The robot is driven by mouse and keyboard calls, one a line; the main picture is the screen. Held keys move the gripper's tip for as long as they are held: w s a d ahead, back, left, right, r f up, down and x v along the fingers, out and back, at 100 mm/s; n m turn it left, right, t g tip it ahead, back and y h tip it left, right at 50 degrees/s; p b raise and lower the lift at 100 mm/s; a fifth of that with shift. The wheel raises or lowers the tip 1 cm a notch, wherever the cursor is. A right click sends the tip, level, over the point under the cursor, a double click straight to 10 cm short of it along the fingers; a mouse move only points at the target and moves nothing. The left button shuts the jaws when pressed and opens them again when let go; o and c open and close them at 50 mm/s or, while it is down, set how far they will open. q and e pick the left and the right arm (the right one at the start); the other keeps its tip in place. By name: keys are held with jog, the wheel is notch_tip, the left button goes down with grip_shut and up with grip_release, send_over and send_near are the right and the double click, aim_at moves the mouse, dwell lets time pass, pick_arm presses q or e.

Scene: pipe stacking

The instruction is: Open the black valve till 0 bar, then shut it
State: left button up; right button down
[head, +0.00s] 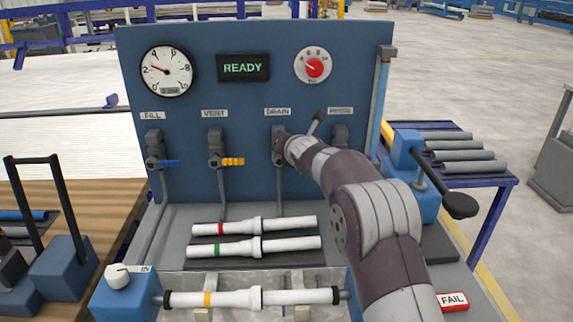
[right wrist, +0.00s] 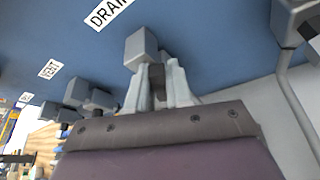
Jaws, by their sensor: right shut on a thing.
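The black valve (head: 278,134) is under the DRAIN label on the blue panel; my right wrist hides most of its handle in the head view. In the right wrist view its dark handle (right wrist: 158,82) sits between the two grey fingers of my right gripper (right wrist: 160,90), which is shut on it. The pressure gauge (head: 166,71) has its red needle near 2; its small digital readout is too small to read. My left gripper is in neither view.
Left of it are the blue FILL valve (head: 162,162) and the yellow VENT valve (head: 226,161). A sign (head: 243,68) reads READY, beside a red knob (head: 314,67). White pipes (head: 290,222) lie on the bench below. A blue pump with a black lever (head: 458,204) stands at right.

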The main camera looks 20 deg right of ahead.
jog(key=shift+w+a+f+n+h+b, duration=0.1)
jog(key=shift+a+f+n+h+b, duration=0.2)
jog(key=shift+f+n+b, duration=0.1)
jog(key=shift+w+a+r+n+g+h+b, duration=0.1)
jog(key=shift+a+r+n+g+h+b, duration=0.2)
jog(key=shift+n+b, duration=0.2)
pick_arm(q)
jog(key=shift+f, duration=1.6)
pick_arm(e)
jog(key=shift+w+a+r+n+g+h, duration=0.15)
jog(key=shift+a+n+g+h, duration=0.15)
jog(key=shift+a+n+h, duration=0.35)
jog(key=shift+d+n, duration=0.15)
jog(key=shift+n, duration=0.1)
jog(key=c, duration=1.1)
grip_release()
jog(key=shift+r, duration=0.1)
pick_arm(q)
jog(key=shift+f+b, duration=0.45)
jog(key=shift+b, duration=0.1)
pick_arm(e)
jog(key=v, duration=1.2)
jog(key=shift+s, duration=0.3)
